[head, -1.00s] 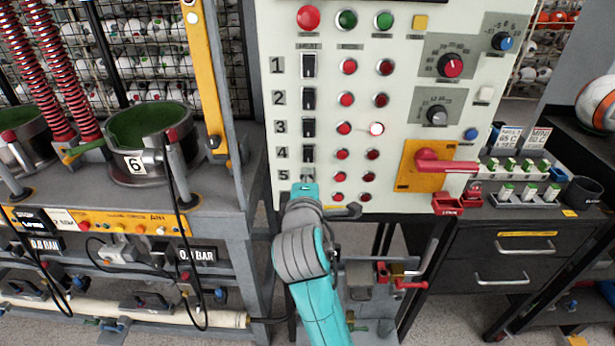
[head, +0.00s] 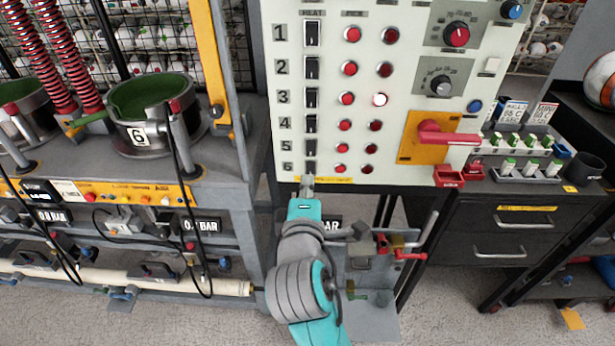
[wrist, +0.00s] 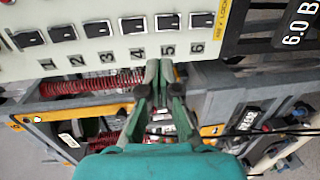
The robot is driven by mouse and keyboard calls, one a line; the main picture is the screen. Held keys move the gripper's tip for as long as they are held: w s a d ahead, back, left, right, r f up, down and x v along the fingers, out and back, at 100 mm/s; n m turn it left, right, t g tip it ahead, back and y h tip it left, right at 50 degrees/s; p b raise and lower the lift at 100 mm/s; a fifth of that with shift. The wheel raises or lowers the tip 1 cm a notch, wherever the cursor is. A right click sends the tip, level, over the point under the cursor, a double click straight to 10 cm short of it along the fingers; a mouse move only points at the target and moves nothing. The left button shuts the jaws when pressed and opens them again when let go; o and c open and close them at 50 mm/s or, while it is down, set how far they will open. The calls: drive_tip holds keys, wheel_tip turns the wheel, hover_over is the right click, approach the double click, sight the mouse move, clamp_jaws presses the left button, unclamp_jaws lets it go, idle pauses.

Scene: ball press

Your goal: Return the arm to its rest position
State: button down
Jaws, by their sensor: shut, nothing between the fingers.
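My gripper (head: 307,184) is just below the lower edge of the control panel (head: 375,60), under the row 6 switch. My teal and grey arm reaches up to it from the bottom of the head view. In the wrist view my gripper (wrist: 157,68) points at the panel's lower edge near the switches numbered 5 and 6, with its fingers together and nothing between them. I cannot tell whether the fingertips touch the panel.
A press station with pot 6 (head: 150,115) and a grey frame stands to the left. A red-handled switch (head: 435,133) sits on the panel. A black drawer cabinet (head: 505,235) stands at right. A bracket with red clamps (head: 383,243) is right of my arm.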

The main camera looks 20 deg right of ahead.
idle(0.4)
drive_tip(key=s+f+m+y, duration=0.2)
drive_tip(key=s+f+y, duration=0.4)
drive_tip(key=s+f, duration=1.15)
drive_tip(key=s+d+f+m, duration=0.1)
drive_tip(key=s+m, duration=0.4)
drive_tip(key=s, duration=0.6)
drive_tip(key=s+d+f+m, duration=0.1)
drive_tip(key=s+m, duration=0.5)
drive_tip(key=s, duration=0.6)
drive_tip(key=shift+d+f, duration=0.15)
drive_tip(key=shift+d, duration=0.1)
